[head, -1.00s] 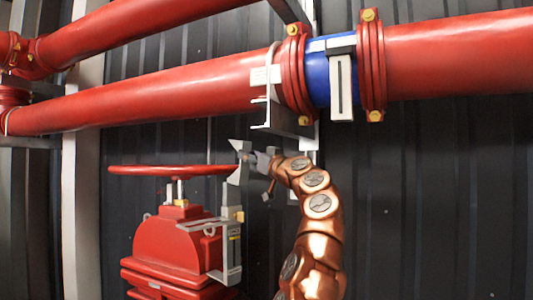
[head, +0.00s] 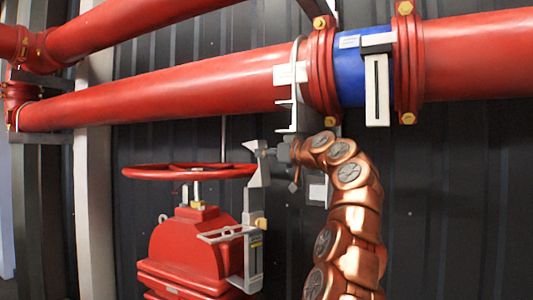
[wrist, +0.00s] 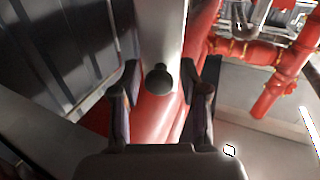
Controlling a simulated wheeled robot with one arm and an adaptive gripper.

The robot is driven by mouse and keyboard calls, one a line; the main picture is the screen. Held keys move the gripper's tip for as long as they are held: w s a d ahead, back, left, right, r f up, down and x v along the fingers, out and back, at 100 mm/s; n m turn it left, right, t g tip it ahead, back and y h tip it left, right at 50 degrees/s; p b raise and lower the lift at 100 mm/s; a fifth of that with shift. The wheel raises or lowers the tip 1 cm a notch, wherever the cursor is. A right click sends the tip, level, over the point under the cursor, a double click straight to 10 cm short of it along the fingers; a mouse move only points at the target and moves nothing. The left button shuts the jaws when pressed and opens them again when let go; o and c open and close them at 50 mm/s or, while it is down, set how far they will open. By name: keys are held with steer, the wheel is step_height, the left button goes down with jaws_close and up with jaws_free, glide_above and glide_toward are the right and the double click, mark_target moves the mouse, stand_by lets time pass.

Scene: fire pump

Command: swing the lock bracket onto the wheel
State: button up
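The red handwheel (head: 150,174) sits level on top of the red valve body in the head view. The grey lock bracket (head: 257,177) stands upright at the wheel's right edge, above a lower grey plate; I cannot tell whether it touches the rim. My gripper (head: 274,152) is at the bracket's upper end, on its right side. In the wrist view my gripper (wrist: 168,72) has its two dark fingers apart. A black knob (wrist: 160,79) on a pale bar lies between them, with gaps visible on both sides.
A large red pipe (head: 180,92) with a blue section (head: 352,91) runs above my arm. A grey pipe support (head: 290,118) hangs close above my gripper. A dark ribbed wall (head: 460,200) stands behind, with open room to the right.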

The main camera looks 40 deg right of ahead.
steer(key=shift+o, duration=0.5)
steer(key=shift+d, duration=0.15)
steer(key=s, duration=1.2)
steer(key=shift+d, duration=0.3)
